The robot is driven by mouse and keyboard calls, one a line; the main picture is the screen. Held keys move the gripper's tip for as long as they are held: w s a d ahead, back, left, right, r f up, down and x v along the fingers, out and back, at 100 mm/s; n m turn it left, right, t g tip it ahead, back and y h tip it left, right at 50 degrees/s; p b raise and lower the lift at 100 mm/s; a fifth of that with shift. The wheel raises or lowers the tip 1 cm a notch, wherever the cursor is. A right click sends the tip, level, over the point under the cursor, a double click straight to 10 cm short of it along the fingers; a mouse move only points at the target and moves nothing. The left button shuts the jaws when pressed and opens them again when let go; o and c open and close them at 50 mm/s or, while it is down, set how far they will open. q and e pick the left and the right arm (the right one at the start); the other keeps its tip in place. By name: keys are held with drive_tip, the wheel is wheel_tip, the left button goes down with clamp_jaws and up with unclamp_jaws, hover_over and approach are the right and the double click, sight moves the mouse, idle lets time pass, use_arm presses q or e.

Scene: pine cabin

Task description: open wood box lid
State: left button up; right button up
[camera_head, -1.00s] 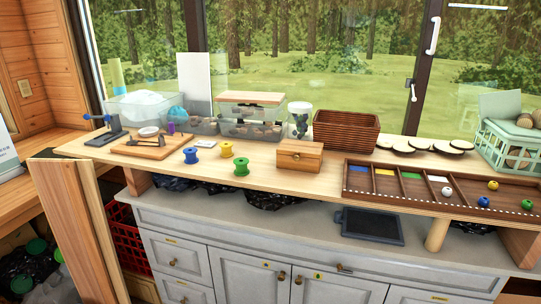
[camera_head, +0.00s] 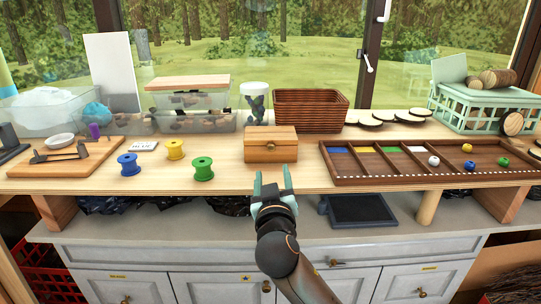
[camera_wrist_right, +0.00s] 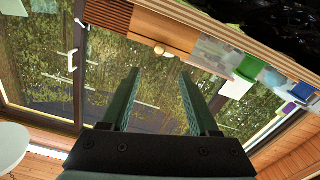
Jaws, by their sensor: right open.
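In the right wrist view the box (camera_wrist_right: 163,30) shows upside down near the top, beyond the fingers. My right gripper (camera_head: 272,177) is open and empty, just in front of and below the box, fingers pointing toward it and apart from it. Both fingers (camera_wrist_right: 157,100) also show in the right wrist view with nothing between them. My left gripper is not in view.
Green (camera_head: 203,169), yellow (camera_head: 175,149) and blue (camera_head: 129,164) spools stand left of the box. A compartment tray (camera_head: 345,171) with colored balls lies to the right. A wicker basket (camera_head: 310,109) stands behind. Bare shelf lies in front of the box.

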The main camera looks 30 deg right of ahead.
sight(271, 149)
drive_tip(key=p+x, duration=0.1)
drive_tip(key=x, duration=1)
drive_tip(key=shift+w+d, duration=0.2)
drive_tip(key=shift+w, duration=0.1)
drive_tip(key=shift+f, duration=0.1)
clamp_jaws()
idle(0.8)
